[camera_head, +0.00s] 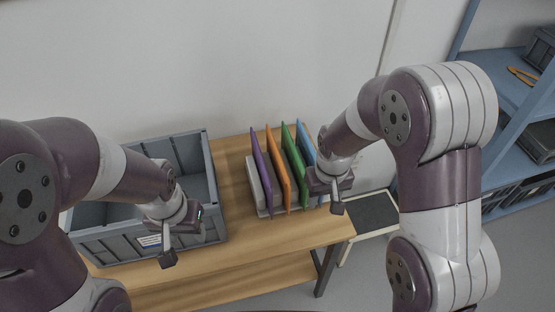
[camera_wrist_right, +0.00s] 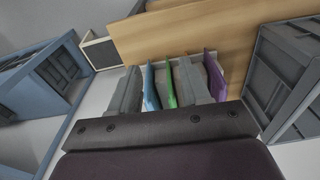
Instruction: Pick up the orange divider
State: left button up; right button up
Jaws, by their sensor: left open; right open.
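The orange divider (camera_head: 279,170) stands upright in a light grey rack (camera_head: 254,183) on the wooden table, between the purple divider (camera_head: 261,168) and the green divider (camera_head: 293,160). My right gripper (camera_head: 336,200) is open and empty at the right side of the rack, beside the blue divider (camera_head: 307,147). In the right wrist view its grey fingers (camera_wrist_right: 158,78) show with the blue and green dividers between them in the picture. My left gripper (camera_head: 182,240) is open over the front of the grey crate.
The grey crate (camera_head: 217,208) stands on the table (camera_head: 236,240) left of the rack. A wall is behind. Blue shelves (camera_head: 505,150) with grey bins stand at the right. The table front between crate and rack is clear.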

jog(key=shift+n+t, duration=0.4)
jog(key=shift+t, duration=0.1)
jog(key=w+a, duration=0.2)
jog(key=w, duration=0.2)
jog(key=w+a, duration=0.3)
jog(key=w, duration=0.1)
jog(key=w+a+f+p, duration=0.1)
jog(key=w+a, duration=0.2)
jog(key=w, duration=0.1)
jog(key=t, duration=0.1)
send_near(278, 153)
jog(key=shift+s+a+f+y, duration=0.1)
jog(key=shift+s+f+y, duration=0.05)
jog(key=shift+f+y, duration=0.15)
jog(key=p+x, duration=0.1)
jog(key=x, duration=0.3)
jog(key=p+x, duration=0.1)
jog(key=x, duration=0.2)
jog(key=p+x, duration=0.1)
jog(key=x, duration=0.3)
jog(key=shift+w+d+f, duration=0.25)
jog(key=shift+w+d, duration=0.05)
jog(key=shift+w, duration=0.05)
jog(key=shift+w+f, duration=0.15)
jog(key=shift+f, duration=0.1)
pick_arm(q)
notch_tip(278, 153, up, 5)
jog(key=shift+w+a+r, duration=0.1)
pick_arm(e)
grip_shut()
